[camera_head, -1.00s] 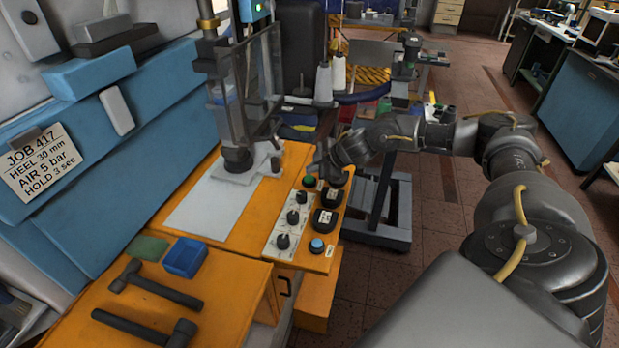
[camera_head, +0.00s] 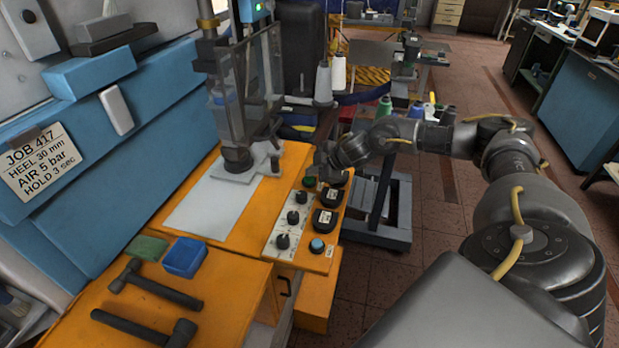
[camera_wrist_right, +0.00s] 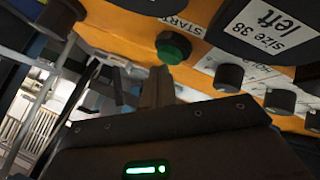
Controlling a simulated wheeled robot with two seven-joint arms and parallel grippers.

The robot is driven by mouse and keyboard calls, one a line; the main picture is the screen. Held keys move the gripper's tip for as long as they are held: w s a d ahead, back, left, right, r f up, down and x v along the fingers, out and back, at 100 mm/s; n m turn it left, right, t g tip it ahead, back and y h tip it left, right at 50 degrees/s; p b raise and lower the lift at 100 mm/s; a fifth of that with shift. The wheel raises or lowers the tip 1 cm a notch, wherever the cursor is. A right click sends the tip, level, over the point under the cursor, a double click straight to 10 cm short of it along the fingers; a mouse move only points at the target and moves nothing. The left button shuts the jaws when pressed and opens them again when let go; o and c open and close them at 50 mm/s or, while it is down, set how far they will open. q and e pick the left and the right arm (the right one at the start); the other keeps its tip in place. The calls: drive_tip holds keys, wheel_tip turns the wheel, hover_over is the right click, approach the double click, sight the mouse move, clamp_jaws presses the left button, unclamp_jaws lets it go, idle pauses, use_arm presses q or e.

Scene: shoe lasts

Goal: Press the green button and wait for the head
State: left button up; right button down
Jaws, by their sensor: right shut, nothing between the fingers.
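The green button (camera_head: 309,182) is a small round cap at the far end of the control strip on the orange machine table. It also shows in the right wrist view (camera_wrist_right: 173,47), beside the "START" label. My right gripper (camera_head: 319,168) is shut and empty, with its fingertips just above the button. In the right wrist view, the closed fingers (camera_wrist_right: 158,88) point towards the button; I cannot tell whether they touch it. The press head (camera_head: 237,156) is low over the white plate, behind a clear guard (camera_head: 245,95). My left gripper is out of view.
Hammers (camera_head: 155,288) and a blue box (camera_head: 184,258) lie at the front left. A dark trolley (camera_head: 378,232) stands to the right.

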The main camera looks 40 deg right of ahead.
sight(313, 179)
drive_tip(key=shift+f, duration=0.5)
idle(0.6)
drive_tip(key=shift+r, duration=0.1)
drive_tip(key=shift+r+p, duration=0.75)
drive_tip(key=shift+r, duration=0.05)
wheel_tip(313, 179, up, 5)
drive_tip(key=p, duration=0.5)
drive_tip(key=shift+r, duration=0.1)
idle(0.6)
